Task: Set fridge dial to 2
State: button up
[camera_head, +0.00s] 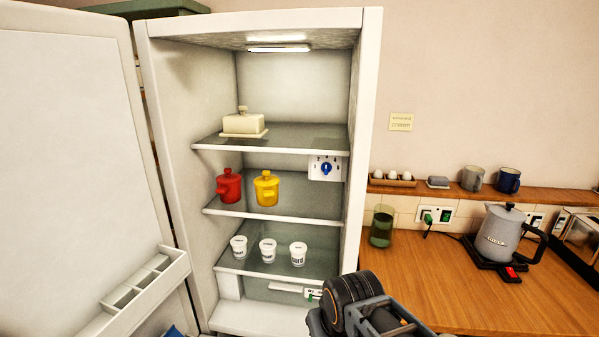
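The fridge (365,120) stands open, its door (70,150) swung out to the left. The fridge dial (326,169) is a blue knob on a small white panel at the right of the interior, just under the top shelf. Small dark marks surround the knob. They are too small to read surely, and I cannot tell which one the knob points to. Part of my dark arm shows at the bottom centre, in front of the fridge's lower right edge and well below the dial. No gripper fingers show.
A butter dish (243,124) sits on the top shelf. A red pot (229,186) and a yellow pot (266,188) stand left of the dial, one shelf down. Several white tubs stand lower. A wooden counter (440,290) with a kettle (501,232) is right.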

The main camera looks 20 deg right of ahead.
aim_at(327, 167)
jog(key=u, duration=1.75)
jog(key=k, duration=0.85)
jog(key=z, duration=0.65)
jog(key=i, duration=1)
